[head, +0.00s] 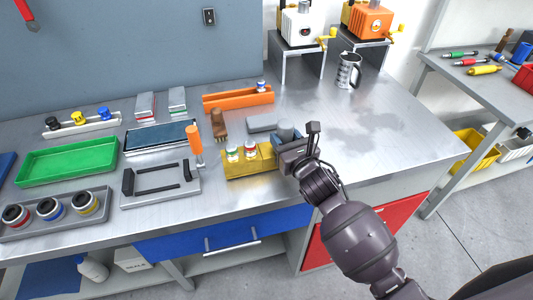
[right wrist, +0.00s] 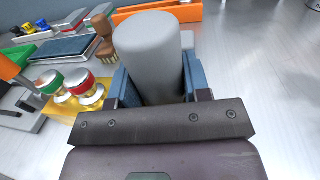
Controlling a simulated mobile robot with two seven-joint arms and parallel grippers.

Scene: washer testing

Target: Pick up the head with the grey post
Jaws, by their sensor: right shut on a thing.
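My right gripper (head: 288,141) is at the right end of the yellow block (head: 238,168) on the steel bench. In the right wrist view its blue fingers (right wrist: 154,88) are shut on the head with the grey post (right wrist: 148,45), a thick grey cylinder standing up between them. The grey post also shows in the head view (head: 286,129). Its lower end is hidden, so I cannot tell whether it is still seated in the block. A green-marked head (head: 233,152) and a red-marked head (head: 250,149) stand in the block to the left. My left gripper is not in view.
A brush (head: 219,125), a grey block (head: 263,123) and an orange tray (head: 238,97) lie behind. An orange-handled tool (head: 195,142) and a grey frame (head: 160,186) are left. The bench right of the gripper is clear up to the steel jug (head: 348,72).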

